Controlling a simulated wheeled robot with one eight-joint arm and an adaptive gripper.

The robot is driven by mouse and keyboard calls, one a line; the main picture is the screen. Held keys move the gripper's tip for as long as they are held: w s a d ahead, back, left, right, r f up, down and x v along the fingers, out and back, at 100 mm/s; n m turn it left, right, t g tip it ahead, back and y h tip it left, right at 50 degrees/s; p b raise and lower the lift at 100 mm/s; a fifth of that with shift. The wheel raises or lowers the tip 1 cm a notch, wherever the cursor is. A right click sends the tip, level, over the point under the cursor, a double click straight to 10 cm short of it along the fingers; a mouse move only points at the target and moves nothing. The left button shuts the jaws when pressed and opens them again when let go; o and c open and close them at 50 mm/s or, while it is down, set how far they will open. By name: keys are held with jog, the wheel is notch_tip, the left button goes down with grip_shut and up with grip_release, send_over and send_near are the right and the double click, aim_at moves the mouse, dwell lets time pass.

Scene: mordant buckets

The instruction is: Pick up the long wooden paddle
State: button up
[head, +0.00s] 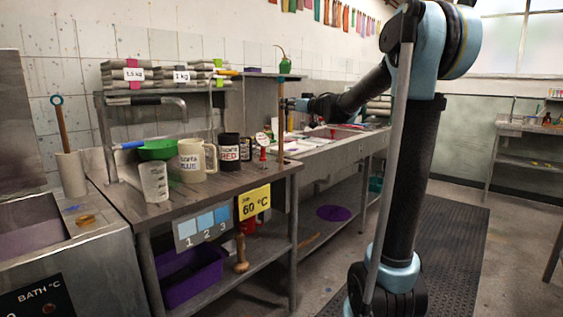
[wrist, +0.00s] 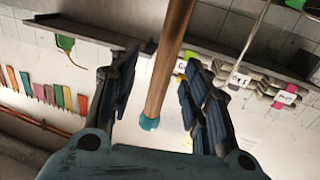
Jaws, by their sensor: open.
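A long wooden paddle handle (head: 281,118) stands upright at the back right corner of the near bench in the head view. In the wrist view the wooden shaft (wrist: 169,65) with a teal end cap (wrist: 149,123) lies between the fingers in the picture. My gripper (wrist: 160,100) is open, with a finger on each side of the shaft and a gap to both. In the head view my gripper (head: 290,104) is close to the handle's upper part. The paddle's lower end is not clearly seen. I cannot tell its depth between the fingers.
Another wooden stick (head: 61,125) with a teal ring stands in a beige holder (head: 72,174) at left. A shelf (head: 160,93) holds wrapped bundles. The floor mat at right is mostly clear.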

jog(key=x, duration=0.5)
jog(key=shift+a+r, duration=0.15)
jog(key=shift+a, duration=0.2)
grip_shut()
